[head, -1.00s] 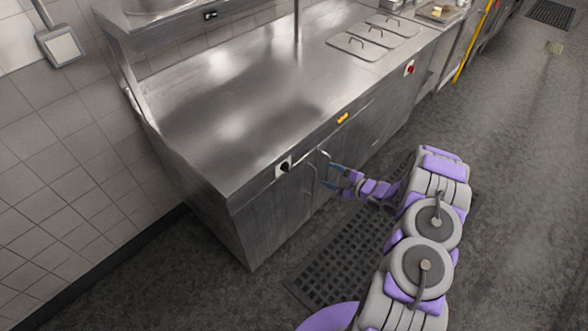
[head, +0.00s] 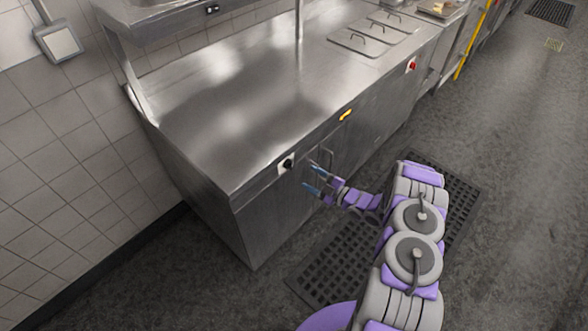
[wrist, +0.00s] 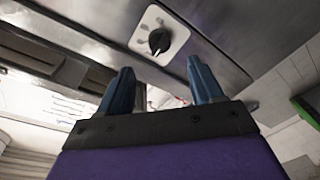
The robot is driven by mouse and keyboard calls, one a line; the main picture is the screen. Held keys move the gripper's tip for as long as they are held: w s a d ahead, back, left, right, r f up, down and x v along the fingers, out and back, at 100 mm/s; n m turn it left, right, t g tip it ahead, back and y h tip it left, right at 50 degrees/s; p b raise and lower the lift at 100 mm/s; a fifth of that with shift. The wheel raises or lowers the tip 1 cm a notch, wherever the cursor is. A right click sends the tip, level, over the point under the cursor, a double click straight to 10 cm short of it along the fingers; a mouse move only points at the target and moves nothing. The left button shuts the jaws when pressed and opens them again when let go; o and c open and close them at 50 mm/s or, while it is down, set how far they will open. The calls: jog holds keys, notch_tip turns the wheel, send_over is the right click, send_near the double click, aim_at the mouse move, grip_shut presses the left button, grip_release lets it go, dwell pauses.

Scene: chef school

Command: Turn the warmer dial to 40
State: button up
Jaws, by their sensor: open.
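The warmer dial is a black knob (head: 287,164) on a small white plate, on the front face of the steel counter near its left corner. In the wrist view the black dial (wrist: 159,40) is above and between my fingers, apart from them, with its markings too small to read. My gripper (head: 311,177) is open and empty, just right of the dial and a little below it, in front of the cabinet doors. In the wrist view its two blue fingertips (wrist: 160,75) are spread apart.
The steel counter (head: 220,120) has a bare top at left and lidded wells at the back right. A yellow display (head: 345,115) and a red switch (head: 411,66) sit farther right on its front. Door handles are close to my gripper. A black floor mat (head: 325,275) lies below.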

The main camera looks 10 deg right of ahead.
aim_at(292, 167)
jog(key=b+x, duration=0.1)
jog(key=x, duration=0.7)
jog(key=shift+w+a, duration=0.25)
jog(key=c, duration=1)
jog(key=shift+c, duration=0.2)
jog(key=shift+m, duration=0.4)
jog(key=m+t+p, duration=0.1)
jog(key=m, duration=0.8)
jog(key=shift+f, duration=0.1)
jog(key=shift+m, duration=0.3)
